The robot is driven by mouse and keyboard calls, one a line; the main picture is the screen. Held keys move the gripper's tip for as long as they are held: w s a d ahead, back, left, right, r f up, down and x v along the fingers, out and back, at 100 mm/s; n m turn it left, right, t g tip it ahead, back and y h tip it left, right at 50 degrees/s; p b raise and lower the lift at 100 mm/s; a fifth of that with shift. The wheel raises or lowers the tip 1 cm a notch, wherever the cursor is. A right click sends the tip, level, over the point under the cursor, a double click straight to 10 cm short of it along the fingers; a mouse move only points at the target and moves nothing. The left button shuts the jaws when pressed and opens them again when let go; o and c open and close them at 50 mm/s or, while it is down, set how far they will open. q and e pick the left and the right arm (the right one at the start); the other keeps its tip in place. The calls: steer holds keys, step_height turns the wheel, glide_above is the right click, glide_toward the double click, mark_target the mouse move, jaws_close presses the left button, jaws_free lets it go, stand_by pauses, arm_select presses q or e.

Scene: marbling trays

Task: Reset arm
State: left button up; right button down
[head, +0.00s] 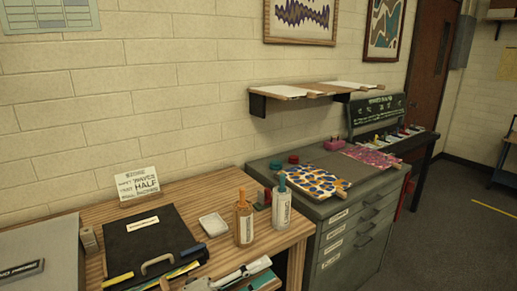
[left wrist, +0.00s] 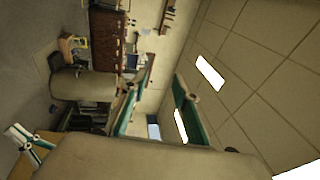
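My left gripper (head: 262,275) shows at the bottom of the head view, in front of the wooden table's front edge. Its two teal fingers also show in the left wrist view (left wrist: 160,100), apart with a gap and nothing held between them. A small white and teal part (left wrist: 28,146) at the lower left of the left wrist view looks like my right gripper, too small to tell its state. My right gripper is not seen in the head view.
The wooden table (head: 90,217) holds a black case (head: 145,240), a white dish (head: 213,224), an orange bottle (head: 243,222), a white bottle (head: 281,205) and a sign (head: 137,185). A grey cabinet (head: 330,208) with patterned sheets stands right. Floor is open (head: 450,240) at right.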

arm_select(q)
steer(key=s+a+f+n+t+y, duration=0.25)
steer(key=a+f+n+y, duration=0.35)
steer(key=f+n, duration=0.3)
steer(key=s+a+f+n+t+y, duration=0.1)
steer(key=a+f+n+t+y, duration=0.35)
steer(key=a+f+n, duration=0.45)
steer(key=s+a+f+n+g+y, duration=0.2)
steer(key=s+f+n, duration=0.2)
steer(key=s+f, duration=0.2)
steer(key=s+a+f+n+g+y, duration=0.3)
steer(key=s+f+n, duration=0.1)
steer(key=s+f, duration=0.2)
steer(key=shift+s+a+f, duration=0.3)
steer(key=shift+s+a, duration=0.05)
steer(key=shift+s, duration=0.4)
